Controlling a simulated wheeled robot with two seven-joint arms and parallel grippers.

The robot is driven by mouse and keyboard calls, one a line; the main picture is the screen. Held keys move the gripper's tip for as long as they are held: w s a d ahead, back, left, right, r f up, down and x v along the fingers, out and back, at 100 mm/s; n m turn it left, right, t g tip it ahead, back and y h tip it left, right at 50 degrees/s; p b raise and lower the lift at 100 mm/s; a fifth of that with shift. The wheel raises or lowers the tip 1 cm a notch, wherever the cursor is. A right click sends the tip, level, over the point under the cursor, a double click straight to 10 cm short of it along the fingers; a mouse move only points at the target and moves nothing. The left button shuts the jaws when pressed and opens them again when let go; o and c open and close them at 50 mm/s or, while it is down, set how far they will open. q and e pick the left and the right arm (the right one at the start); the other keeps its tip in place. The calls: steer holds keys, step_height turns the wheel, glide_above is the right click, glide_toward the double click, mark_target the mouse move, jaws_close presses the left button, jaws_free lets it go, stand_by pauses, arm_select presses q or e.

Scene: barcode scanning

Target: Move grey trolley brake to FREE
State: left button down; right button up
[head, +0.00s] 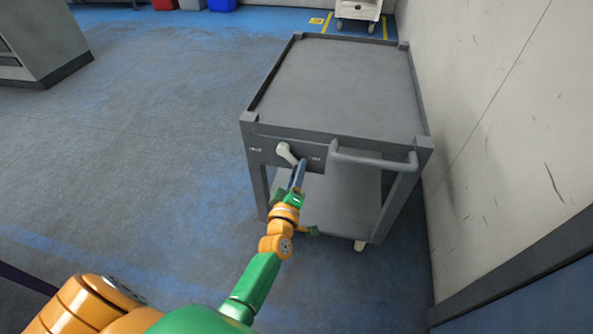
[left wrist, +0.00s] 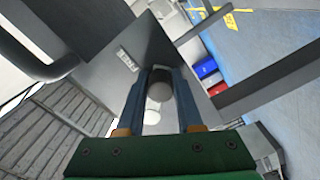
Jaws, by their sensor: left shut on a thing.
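The grey trolley (head: 345,90) stands near the wall with its front panel facing me. Its brake is a pale lever (head: 287,151) on the front panel, left of the handle, slanting from upper left to lower right. A small label (head: 255,149) lies left of the lever and another (head: 314,158) right of it, too small to read surely. My left gripper (head: 301,165) is at the lever's lower right end. In the left wrist view its two fingers (left wrist: 160,88) are shut on the pale lever (left wrist: 153,97). My right gripper is out of view.
The trolley's handle bar (head: 372,158) juts out right of my left gripper. The wall (head: 480,110) runs close along the trolley's right side. A grey cabinet (head: 40,40) stands far left. The blue floor (head: 150,150) between is clear.

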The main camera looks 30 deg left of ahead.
arm_select(q)
steer(key=c, duration=0.6)
jaws_free()
steer(key=p+v, duration=0.2)
steer(key=v, duration=0.5)
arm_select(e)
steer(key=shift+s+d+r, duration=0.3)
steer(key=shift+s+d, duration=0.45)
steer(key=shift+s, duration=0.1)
